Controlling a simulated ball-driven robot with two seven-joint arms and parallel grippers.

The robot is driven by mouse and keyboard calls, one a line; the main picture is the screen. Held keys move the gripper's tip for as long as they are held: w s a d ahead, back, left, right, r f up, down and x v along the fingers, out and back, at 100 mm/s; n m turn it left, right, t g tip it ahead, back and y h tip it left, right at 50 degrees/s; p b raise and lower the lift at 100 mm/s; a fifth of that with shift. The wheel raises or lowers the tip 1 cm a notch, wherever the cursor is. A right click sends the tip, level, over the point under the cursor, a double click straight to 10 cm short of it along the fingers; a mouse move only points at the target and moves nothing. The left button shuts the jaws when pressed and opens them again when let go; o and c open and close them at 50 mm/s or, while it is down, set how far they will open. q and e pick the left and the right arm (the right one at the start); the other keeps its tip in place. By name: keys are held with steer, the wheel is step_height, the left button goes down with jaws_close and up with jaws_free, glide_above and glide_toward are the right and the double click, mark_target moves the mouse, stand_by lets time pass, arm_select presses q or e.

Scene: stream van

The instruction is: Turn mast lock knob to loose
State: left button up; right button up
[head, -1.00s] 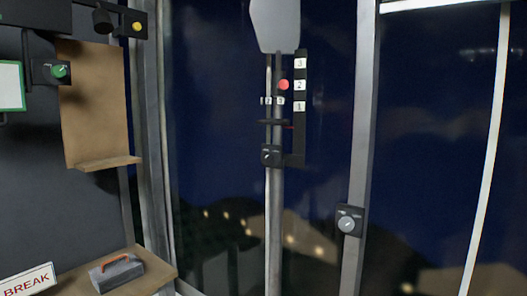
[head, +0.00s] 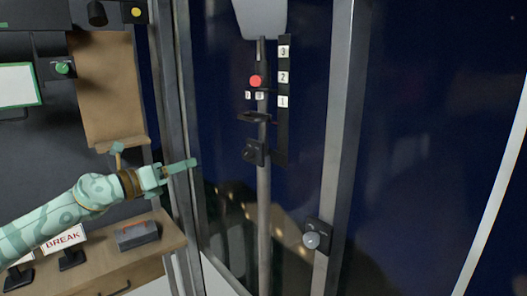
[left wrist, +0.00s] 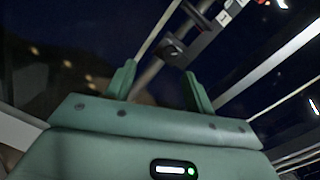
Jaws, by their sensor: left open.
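A small dark knob box (head: 254,152) is on the upright mast pole (head: 263,200) in the head view. Its pointer is too small to read. It also shows in the left wrist view (left wrist: 174,50), beyond the fingertips and between them. A second knob (head: 312,240), round and pale on a dark plate, is on the window post to the right. My left gripper (head: 180,168) is open and empty, left of the mast and apart from both knobs. Its two green fingers stand apart in the left wrist view (left wrist: 160,82). My right gripper is not in view.
A black strip (head: 283,100) numbered 1 to 3 and a red ball (head: 256,81) are above the mast knob. A wooden counter (head: 150,262) with a grey toolbox (head: 137,235) and a BREAK sign (head: 63,240) is lower left. A metal post stands near the gripper.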

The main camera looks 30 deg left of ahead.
arm_select(q)
steer(key=d+m+h, duration=0.1)
steer(key=d+m, duration=0.1)
steer(key=d, duration=0.1)
steer(key=m+p, duration=0.1)
steer(key=p, duration=0.1)
glide_toward(244, 155)
steer(key=r, duration=0.2)
steer(key=shift+g, duration=0.4)
steer(key=p+x, duration=0.1)
steer(key=x, duration=0.4)
steer(key=f+p+x, duration=0.1)
steer(key=x, duration=0.2)
steer(key=shift+w+d+f+p, duration=0.1)
steer(key=shift+w+f+p, duration=0.05)
steer(key=shift+w+p, duration=0.15)
steer(key=shift+w+d, duration=0.15)
steer(key=shift+w, duration=0.15)
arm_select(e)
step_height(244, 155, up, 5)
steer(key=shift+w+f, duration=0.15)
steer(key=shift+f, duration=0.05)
